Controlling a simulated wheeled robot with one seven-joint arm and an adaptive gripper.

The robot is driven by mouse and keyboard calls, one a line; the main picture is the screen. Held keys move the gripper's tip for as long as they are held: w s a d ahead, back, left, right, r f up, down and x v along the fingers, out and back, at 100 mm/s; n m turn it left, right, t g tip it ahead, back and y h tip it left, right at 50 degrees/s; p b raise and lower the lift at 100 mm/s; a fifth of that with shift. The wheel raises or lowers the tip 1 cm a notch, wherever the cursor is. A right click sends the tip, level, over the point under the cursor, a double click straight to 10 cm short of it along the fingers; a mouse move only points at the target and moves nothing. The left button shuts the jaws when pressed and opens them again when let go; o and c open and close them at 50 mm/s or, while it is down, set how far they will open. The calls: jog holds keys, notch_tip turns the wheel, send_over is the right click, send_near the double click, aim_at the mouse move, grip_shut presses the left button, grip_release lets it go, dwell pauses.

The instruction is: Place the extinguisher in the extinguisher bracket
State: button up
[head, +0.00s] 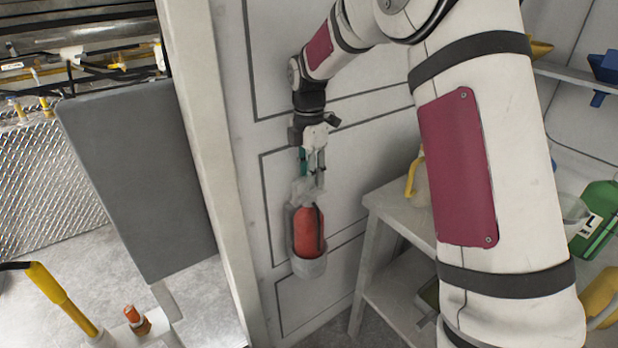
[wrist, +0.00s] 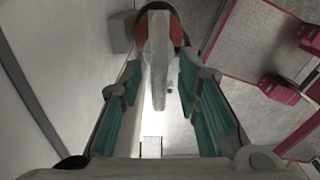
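The red extinguisher (head: 306,232) stands upright against the white panelled wall, with its pale top (head: 303,190) uppermost. A grey bracket (head: 309,266) is around its base and left side, and the extinguisher appears seated in it. My gripper (head: 312,180) points down just above the extinguisher's top. In the wrist view, my gripper's teal-padded fingers (wrist: 160,105) are spread apart. The extinguisher's pale handle (wrist: 158,60) lies beyond and between the fingertips, with a clear gap to each pad. A little of the red body (wrist: 176,34) shows behind it.
A grey table with a shelf (head: 392,212) stands right of the bracket. A yellow-handled item (head: 414,175) and a green bottle (head: 598,222) are on the right. A pale post (head: 208,150) and a dark grey panel (head: 140,180) stand to the left.

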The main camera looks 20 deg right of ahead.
notch_tip(320, 180, up, 10)
jog(key=b, duration=0.1)
jog(key=s+r+m+t, duration=0.1)
jog(key=s+r+m, duration=0.3)
jog(key=s+r, duration=0.15)
jog(key=s+f+m+t, duration=0.1)
jog(key=s+m+t, duration=0.1)
jog(key=s+m, duration=0.6)
jog(key=s+f+m+t, duration=0.1)
jog(key=s+m, duration=0.8)
jog(key=s, duration=1)
jog(key=shift+s+d+f+m+t, duration=0.2)
jog(key=shift+f+m+t, duration=0.15)
jog(key=shift+t, duration=0.25)
